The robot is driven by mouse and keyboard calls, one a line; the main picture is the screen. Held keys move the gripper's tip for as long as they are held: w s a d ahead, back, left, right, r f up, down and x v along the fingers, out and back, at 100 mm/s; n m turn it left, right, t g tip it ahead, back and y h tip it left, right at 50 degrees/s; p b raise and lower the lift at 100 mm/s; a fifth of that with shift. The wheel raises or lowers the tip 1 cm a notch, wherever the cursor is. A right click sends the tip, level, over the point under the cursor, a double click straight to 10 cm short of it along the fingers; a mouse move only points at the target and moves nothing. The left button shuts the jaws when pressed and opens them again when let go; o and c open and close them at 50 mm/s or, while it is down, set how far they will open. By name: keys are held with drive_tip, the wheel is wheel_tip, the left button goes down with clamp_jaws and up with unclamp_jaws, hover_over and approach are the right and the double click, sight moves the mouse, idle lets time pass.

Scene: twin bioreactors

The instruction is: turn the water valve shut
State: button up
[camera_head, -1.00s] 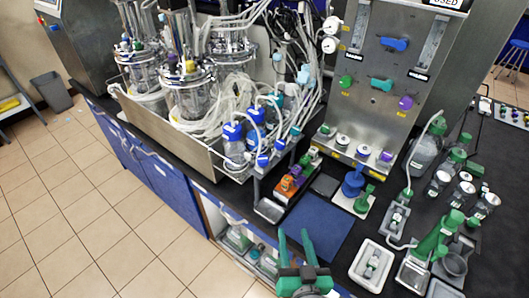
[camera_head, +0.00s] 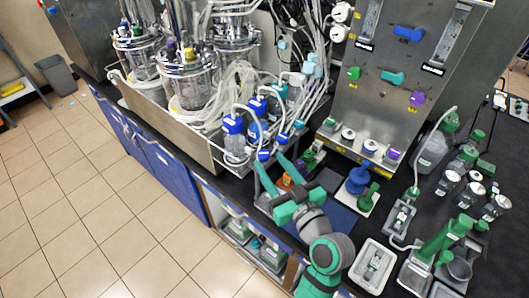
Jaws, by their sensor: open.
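The steel panel (camera_head: 385,120) at the upper right carries several coloured valve handles. A blue handle (camera_head: 408,34) is at the top and a teal handle (camera_head: 392,78) below it, both lying roughly sideways. A green knob (camera_head: 354,73) sits to the left and a purple knob (camera_head: 417,98) to the lower right. Their labels are too small to read, so I cannot tell which is the water valve. My gripper (camera_head: 270,163) is open and empty, its fingers pointing away over the bench near the blue-capped bottles. It is left of and lower than the panel, apart from all the handles.
Blue-capped bottles (camera_head: 234,138) with tubes stand close to my fingertips. Glass bioreactor vessels (camera_head: 187,80) stand in a steel tray behind. A blue spool-like piece (camera_head: 358,180) and a white tray (camera_head: 373,266) are on the black bench right of my arm.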

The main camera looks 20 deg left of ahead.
sight(266, 157)
drive_tip(key=shift+x, duration=2.65)
drive_tip(key=shift+c, duration=0.5)
drive_tip(key=c, duration=0.9)
